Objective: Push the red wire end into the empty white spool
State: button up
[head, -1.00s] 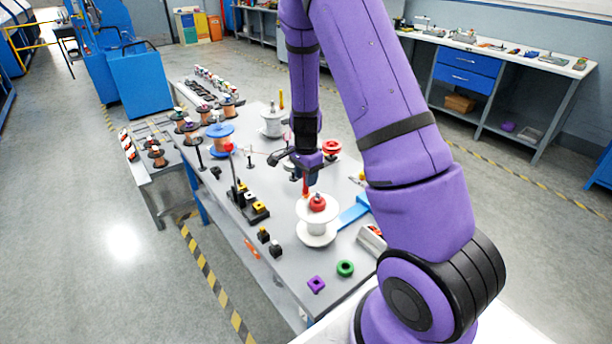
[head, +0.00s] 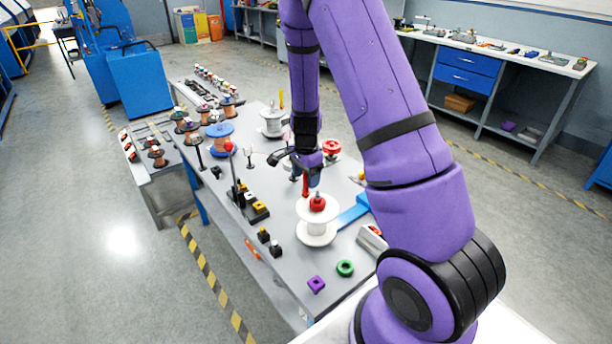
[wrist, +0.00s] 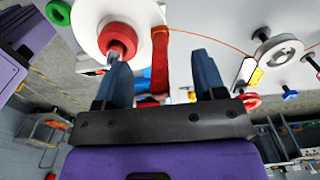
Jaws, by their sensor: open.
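The empty white spool (head: 317,227) stands upright near the front of the table, with a red knob (head: 317,203) on top. The spool also shows at the upper left of the wrist view (wrist: 86,28). The red wire end (wrist: 160,62) is a long red piece beside the spool's rim, with a thin orange wire (wrist: 225,38) running from it to the right. My gripper (wrist: 165,62) is open, with one dark blue finger on each side of the red piece. In the head view the red piece (head: 306,185) shows just below my gripper (head: 309,178). Whether it touches the spool is unclear.
A blue bar (head: 352,213) lies right of the spool. Black holders with yellow tops (head: 257,208) stand to the left.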

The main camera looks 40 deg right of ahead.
jog(key=shift+r, duration=0.1)
jog(key=shift+r, duration=3.45)
